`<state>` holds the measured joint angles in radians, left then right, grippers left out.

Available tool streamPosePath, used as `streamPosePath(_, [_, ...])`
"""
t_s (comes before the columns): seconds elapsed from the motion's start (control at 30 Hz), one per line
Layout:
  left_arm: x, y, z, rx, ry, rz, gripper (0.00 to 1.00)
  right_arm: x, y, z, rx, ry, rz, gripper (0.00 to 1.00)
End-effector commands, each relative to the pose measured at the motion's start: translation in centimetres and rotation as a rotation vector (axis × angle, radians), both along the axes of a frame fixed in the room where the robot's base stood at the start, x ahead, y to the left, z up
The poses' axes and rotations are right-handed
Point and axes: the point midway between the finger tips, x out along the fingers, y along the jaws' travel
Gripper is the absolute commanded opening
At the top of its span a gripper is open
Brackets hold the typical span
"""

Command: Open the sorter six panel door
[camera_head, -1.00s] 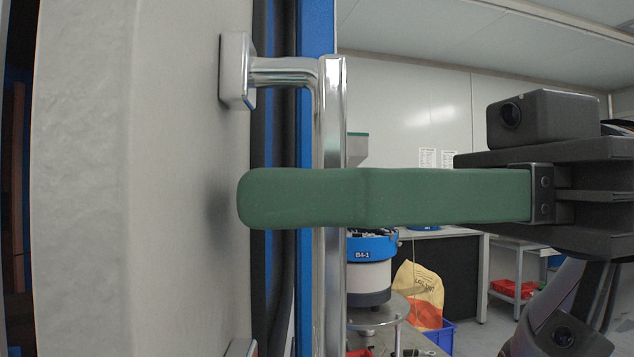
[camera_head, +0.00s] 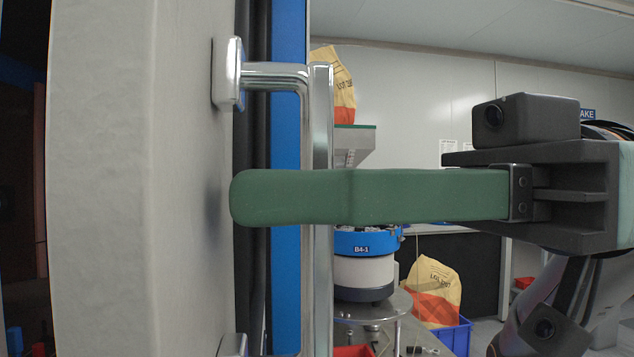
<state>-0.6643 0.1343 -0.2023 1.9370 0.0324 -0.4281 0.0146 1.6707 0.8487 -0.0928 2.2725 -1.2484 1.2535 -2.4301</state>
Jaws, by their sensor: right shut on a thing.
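The grey door panel (camera_head: 140,190) stands large on the left, seen nearly edge-on. A chrome bar handle (camera_head: 319,115) is mounted upright on it, with an upper bracket (camera_head: 228,72) and a lower one (camera_head: 232,345). My right gripper (camera_head: 245,198) comes in from the right with green fingers. It is shut on the handle. The near finger passes in front of the bar and hides part of it and the far finger. The fingertip is close to the door face; I cannot tell if they touch. My left gripper is not in view.
Behind are a white and blue feeder marked B4-1 (camera_head: 363,265) on a round metal stand, a paper sack (camera_head: 433,290) in a blue bin (camera_head: 447,335), and another sack (camera_head: 337,85) higher up. A blue frame strip (camera_head: 288,140) runs upright behind the handle. A dark gap shows at far left.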

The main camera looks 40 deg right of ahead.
Motion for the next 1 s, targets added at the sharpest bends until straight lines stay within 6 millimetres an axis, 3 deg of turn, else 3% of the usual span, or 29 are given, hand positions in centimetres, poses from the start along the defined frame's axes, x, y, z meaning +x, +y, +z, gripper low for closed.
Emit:
streamPosePath(0.7, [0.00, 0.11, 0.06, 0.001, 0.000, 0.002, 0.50, 0.14, -0.20, 0.40, 0.012, -0.005, -0.011, 0.00])
streamPosePath(0.73, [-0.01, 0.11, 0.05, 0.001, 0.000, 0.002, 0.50, 0.14, -0.20, 0.40, 0.011, -0.005, -0.011, 0.17])
streamPosePath(0.8, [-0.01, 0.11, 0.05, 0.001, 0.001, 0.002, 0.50, 0.15, -0.18, 0.35, 0.009, -0.004, -0.010, 0.25])
streamPosePath(1.0, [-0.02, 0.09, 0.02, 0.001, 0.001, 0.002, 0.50, 0.14, -0.11, 0.16, 0.005, -0.002, -0.010, 0.26])
